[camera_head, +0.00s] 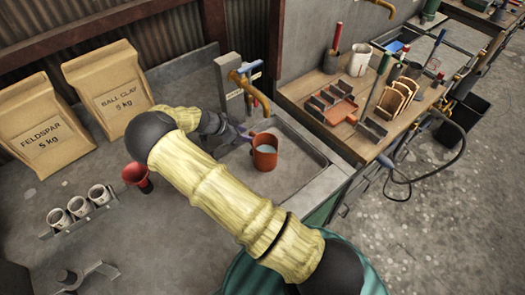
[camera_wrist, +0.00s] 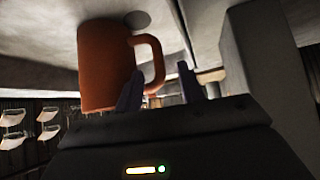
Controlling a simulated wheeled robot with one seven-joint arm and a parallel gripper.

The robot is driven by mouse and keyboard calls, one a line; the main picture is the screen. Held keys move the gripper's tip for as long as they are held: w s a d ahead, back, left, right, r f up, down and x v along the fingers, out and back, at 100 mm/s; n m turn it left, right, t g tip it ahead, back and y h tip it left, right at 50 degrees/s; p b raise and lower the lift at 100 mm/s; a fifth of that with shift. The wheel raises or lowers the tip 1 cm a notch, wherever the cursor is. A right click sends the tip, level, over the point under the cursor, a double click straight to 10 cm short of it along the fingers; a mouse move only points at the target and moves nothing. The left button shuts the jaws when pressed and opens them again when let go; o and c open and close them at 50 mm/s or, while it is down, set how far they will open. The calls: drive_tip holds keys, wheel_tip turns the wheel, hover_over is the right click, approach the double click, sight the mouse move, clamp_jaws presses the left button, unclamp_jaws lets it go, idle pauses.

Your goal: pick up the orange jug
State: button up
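The orange jug (camera_head: 264,158) stands upright in the grey sink basin under the brass tap, with pale liquid inside. A gap shows between the handle and the right finger. I cannot tell whether the left finger touches the jug.
The brass tap (camera_head: 255,90) hangs close above the jug. Basin walls (camera_head: 330,160) surround it. A red cup (camera_head: 136,175) and a rack of white cups (camera_head: 79,207) stand left, before clay bags (camera_head: 108,88). A wooden tool bench (camera_head: 300,85) is at the right.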

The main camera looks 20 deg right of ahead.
sight(261, 149)
drive_tip(key=shift+p+x, duration=1.25)
drive_tip(key=shift+x, duration=1.4)
drive_tip(key=shift+a+f, duration=0.1)
drive_tip(key=shift+a, duration=0.1)
clamp_jaws()
